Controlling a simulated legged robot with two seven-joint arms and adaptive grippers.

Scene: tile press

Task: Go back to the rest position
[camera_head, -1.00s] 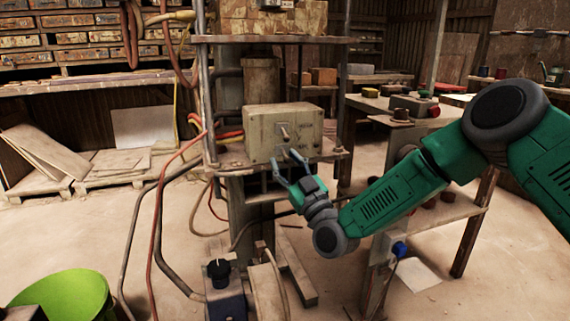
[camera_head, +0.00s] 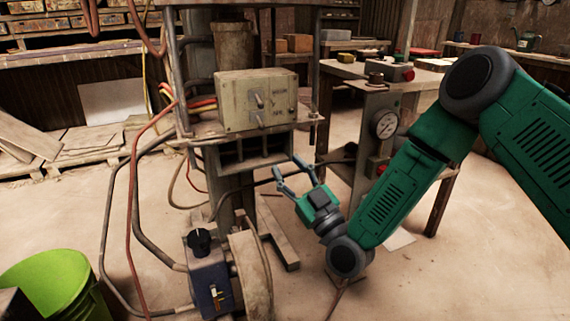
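My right gripper (camera_head: 288,172) shows at the centre, on a green and black arm that comes in from the right. Its two fingers are spread apart with nothing between them. It is in front of the press, below and to the right of a beige switch box (camera_head: 240,112), apart from it. The box has levers on its front face. My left gripper is not in the view.
A blue control box with a black knob (camera_head: 205,262) stands low in front of the press. A green bucket (camera_head: 45,283) is at lower left. A workbench with a pressure gauge (camera_head: 385,124) stands behind my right arm. Hoses hang left of the press.

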